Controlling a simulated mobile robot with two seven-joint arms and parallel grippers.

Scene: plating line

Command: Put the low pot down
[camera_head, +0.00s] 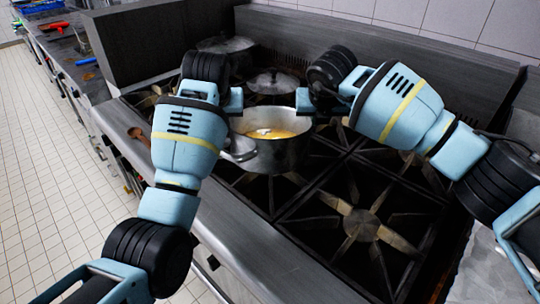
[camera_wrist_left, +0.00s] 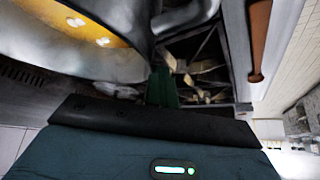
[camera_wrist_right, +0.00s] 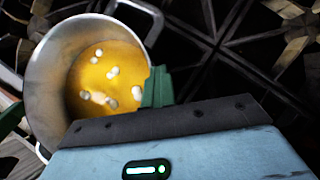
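The low pot (camera_head: 283,153) is a silvery round pot with yellow soup and white pieces in it. It is roughly level over the stove; whether its base touches the grate cannot be told. My left gripper (camera_head: 236,101) is at its left side and my right gripper (camera_head: 304,101) at its right side. In the right wrist view, the green fingertips (camera_wrist_right: 157,88) are together at the pot's rim (camera_wrist_right: 40,100). In the left wrist view, the green fingertips (camera_wrist_left: 162,88) are against the pot's wall (camera_wrist_left: 115,62). The exact contact is partly hidden.
The black stove top has a free burner (camera_head: 361,225) at the front right. A lidded pot (camera_head: 273,82) stands behind the low pot, and another lidded pot (camera_head: 225,45) stands at the back left. A brown handle (camera_head: 139,136) sticks out at the left front edge.

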